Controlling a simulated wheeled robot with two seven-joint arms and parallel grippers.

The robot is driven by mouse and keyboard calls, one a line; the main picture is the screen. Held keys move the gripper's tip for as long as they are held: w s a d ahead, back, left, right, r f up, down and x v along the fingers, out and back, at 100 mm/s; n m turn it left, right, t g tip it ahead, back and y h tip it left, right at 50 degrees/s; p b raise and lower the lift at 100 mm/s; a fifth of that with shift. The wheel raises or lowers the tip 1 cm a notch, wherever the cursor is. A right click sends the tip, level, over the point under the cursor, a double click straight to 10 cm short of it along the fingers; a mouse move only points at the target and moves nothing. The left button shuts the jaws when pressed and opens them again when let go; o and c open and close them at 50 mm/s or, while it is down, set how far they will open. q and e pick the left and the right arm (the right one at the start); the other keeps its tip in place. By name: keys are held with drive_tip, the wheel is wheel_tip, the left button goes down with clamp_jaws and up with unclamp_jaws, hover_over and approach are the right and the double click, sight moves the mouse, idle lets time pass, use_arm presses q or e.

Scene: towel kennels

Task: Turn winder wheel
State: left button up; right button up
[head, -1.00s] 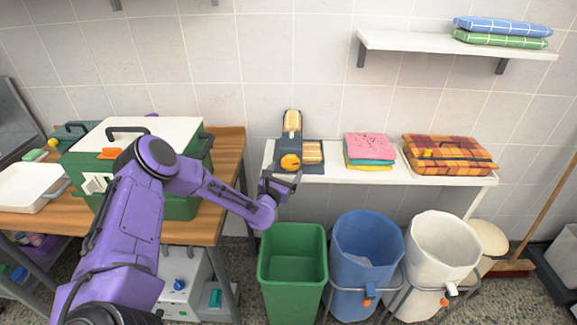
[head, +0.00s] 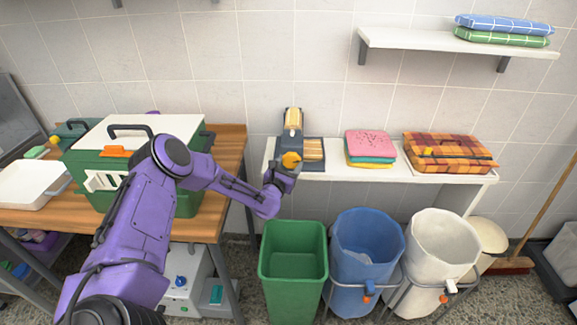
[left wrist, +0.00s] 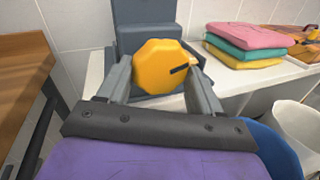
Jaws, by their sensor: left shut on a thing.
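The winder (head: 294,122) is a dark grey device with a pale yellow roll, standing at the left end of the white shelf table. My left gripper (head: 283,170) is at the wheel. In the left wrist view the fingers of my left gripper (left wrist: 160,78) lie on either side of the wheel and are shut on it. My right gripper is not in view.
Green (head: 293,285), blue (head: 367,250) and white (head: 443,250) bins stand below. A green kennel (head: 137,165) is on the wooden table left, beside my arm.

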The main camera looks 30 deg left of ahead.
use_arm(q)
drive_tip(key=m+g, duration=0.1)
drive_tip(key=m, duration=0.2)
drive_tip(key=m+g, duration=0.1)
drive_tip(key=m, duration=0.2)
drive_tip(key=shift+r, duration=0.2)
drive_tip(key=m+g+y, duration=0.1)
drive_tip(key=m, duration=0.2)
drive_tip(key=shift+d+r+g, duration=0.1)
drive_tip(key=shift+r+g, duration=0.05)
drive_tip(key=shift+g, duration=0.25)
drive_tip(key=m+g+y+p, duration=0.1)
drive_tip(key=m, duration=0.2)
drive_tip(key=shift+d+r+m+y, duration=0.1)
drive_tip(key=shift+m+y, duration=0.3)
drive_tip(key=m+y, duration=0.1)
drive_tip(key=m, duration=0.1)
drive_tip(key=m+g+y, duration=0.1)
drive_tip(key=m, duration=0.1)
drive_tip(key=shift+w+d, duration=0.15)
drive_tip(key=shift+d, duration=0.05)
drive_tip(key=shift+w+d+m+g+y+b, duration=0.1)
drive_tip(key=shift+m+g+y+b, duration=0.45)
drive_tip(key=shift+m, duration=0.65)
drive_tip(key=shift+d+m+y+b, duration=0.1)
drive_tip(key=shift+m+y+b, duration=0.45)
drive_tip(key=shift+m, duration=0.55)
